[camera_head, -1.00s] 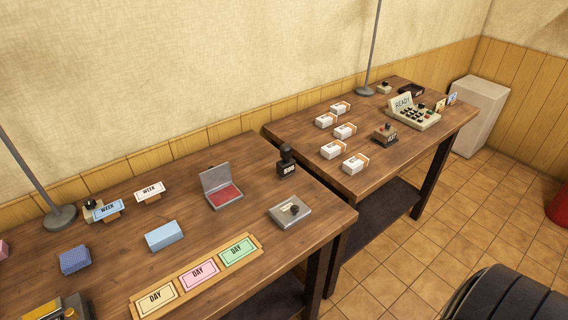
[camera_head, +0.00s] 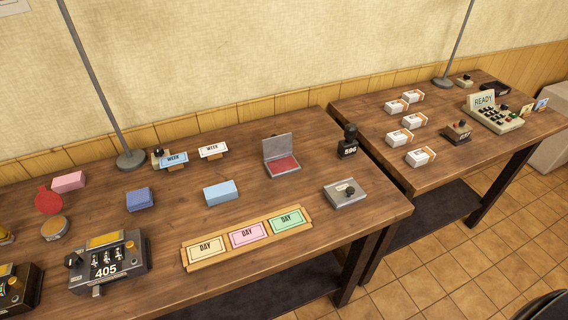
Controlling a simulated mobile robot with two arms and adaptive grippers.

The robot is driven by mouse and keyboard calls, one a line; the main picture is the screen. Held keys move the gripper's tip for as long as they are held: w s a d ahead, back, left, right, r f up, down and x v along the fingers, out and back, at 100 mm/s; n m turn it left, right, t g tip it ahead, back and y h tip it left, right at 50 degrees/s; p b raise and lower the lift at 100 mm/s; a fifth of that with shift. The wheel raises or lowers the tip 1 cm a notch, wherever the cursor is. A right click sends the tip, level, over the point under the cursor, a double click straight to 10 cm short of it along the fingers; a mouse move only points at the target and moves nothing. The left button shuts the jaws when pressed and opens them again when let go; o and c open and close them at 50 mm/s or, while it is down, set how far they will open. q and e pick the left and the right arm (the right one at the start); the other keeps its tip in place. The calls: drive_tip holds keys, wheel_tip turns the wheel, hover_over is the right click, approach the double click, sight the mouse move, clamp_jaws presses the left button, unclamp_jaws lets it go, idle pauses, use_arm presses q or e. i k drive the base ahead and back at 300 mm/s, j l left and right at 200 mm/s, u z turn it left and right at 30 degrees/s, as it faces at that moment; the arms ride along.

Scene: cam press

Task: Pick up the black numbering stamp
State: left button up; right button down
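The black numbering stamp (camera_head: 348,142) stands upright on the near wooden table (camera_head: 330,215), close to its back right corner. It has a round black knob on top and a white number on its front that seems to read 596. An open ink pad (camera_head: 281,158) with a red pad lies to its left, apart from it. A grey metal box with a black knob (camera_head: 346,193) sits in front of it. Neither of my grippers shows in the head view.
The DAY card tray (camera_head: 184,255), blue blocks (camera_head: 221,192) and a black 405 device (camera_head: 108,262) occupy the near table. A second table (camera_head: 399,178) with white card stacks and a READY machine (camera_head: 497,112) stands right, beyond a narrow gap. A lamp pole base (camera_head: 131,159) stands at the back.

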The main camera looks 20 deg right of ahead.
sight(347, 147)
drive_tip(key=l+u, duration=0.15)
drive_tip(key=l, duration=0.3)
drive_tip(key=k+l+u, duration=0.15)
drive_tip(key=l, duration=0.25)
drive_tip(key=l+u, duration=0.15)
drive_tip(key=l, duration=0.3)
drive_tip(key=k+l+u, duration=0.15)
drive_tip(key=l, duration=0.25)
